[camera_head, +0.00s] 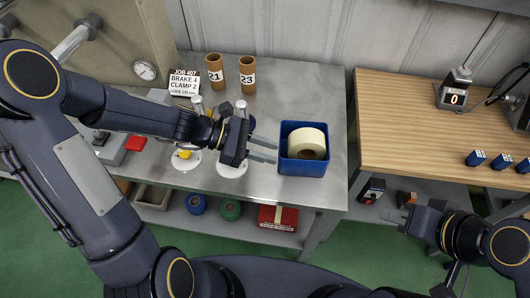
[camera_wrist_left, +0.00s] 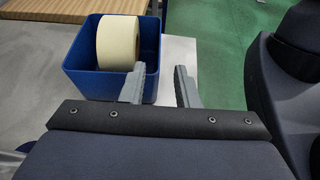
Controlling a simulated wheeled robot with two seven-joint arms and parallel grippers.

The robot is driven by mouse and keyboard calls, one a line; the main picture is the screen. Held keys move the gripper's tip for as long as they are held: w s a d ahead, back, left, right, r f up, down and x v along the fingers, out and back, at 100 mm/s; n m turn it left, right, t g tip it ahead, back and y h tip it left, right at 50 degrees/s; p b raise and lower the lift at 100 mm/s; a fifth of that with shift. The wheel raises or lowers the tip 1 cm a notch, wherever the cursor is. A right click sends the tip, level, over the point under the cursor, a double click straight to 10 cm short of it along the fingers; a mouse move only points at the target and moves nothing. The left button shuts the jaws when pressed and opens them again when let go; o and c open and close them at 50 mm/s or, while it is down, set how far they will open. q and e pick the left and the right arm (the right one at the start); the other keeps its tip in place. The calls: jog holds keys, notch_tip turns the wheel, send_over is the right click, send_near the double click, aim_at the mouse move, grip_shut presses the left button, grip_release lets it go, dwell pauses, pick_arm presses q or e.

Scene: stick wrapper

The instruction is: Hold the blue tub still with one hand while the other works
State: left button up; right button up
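The blue tub (camera_head: 303,168) stands on the grey metal bench near its right end, with a wide cream roll (camera_head: 307,142) inside. The tub (camera_wrist_left: 83,82) and roll (camera_wrist_left: 117,40) also show in the left wrist view. My left gripper (camera_head: 277,152) is open and empty, its fingertips close to the tub's left wall. In the left wrist view its fingers (camera_wrist_left: 160,80) are apart, and the left one overlaps the tub; contact cannot be told. My right gripper (camera_head: 394,214) is low at the right, away from the tub; its finger gap is unclear.
Two brown tubes (camera_head: 216,72) and a job card (camera_head: 184,82) stand at the back of the metal bench (camera_head: 305,85). A wooden bench (camera_head: 400,130) at the right holds a counter (camera_head: 455,92) and small blue blocks (camera_head: 477,158). A lower shelf holds tape rolls and a red box (camera_head: 277,218).

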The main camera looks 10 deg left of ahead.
aim_at(296, 160)
pick_arm(q)
jog(key=x, duration=0.8)
grip_shut()
dwell(0.9)
